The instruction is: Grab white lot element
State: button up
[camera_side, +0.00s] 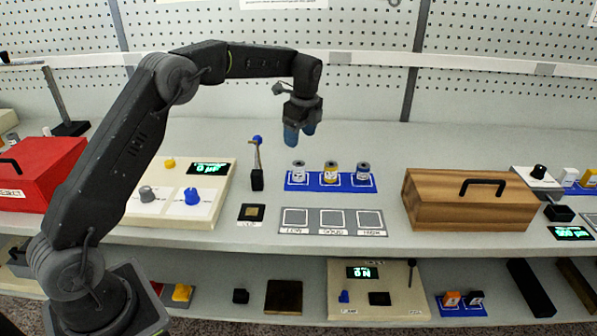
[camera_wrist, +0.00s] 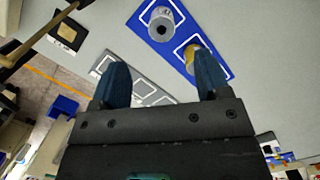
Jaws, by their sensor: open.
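A blue mat (camera_side: 345,186) holds three upright spools in a row. My gripper (camera_side: 300,135) is open and empty, in the air above and behind the row, with blue fingers pointing down. In the wrist view, a pale spool (camera_wrist: 161,24), apparently the white one, stands on the blue mat (camera_wrist: 140,22) beyond my open fingers (camera_wrist: 163,72). The yellow spool (camera_wrist: 189,50) is partly hidden by the right finger. The third spool is not visible there.
A grey three-square panel (camera_side: 332,221) lies in front of the mat. A small post (camera_side: 257,172) and a black pad (camera_side: 252,213) are to the left, near a cream control box (camera_side: 178,192). A wooden box (camera_side: 468,205) stands to the right.

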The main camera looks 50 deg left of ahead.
aim_at(299, 163)
jog(key=f, duration=0.6)
jog(key=shift+s+a+f, duration=0.1)
jog(key=shift+a+f, duration=0.25)
jog(key=shift+f, duration=2.75)
jog(key=c, duration=1)
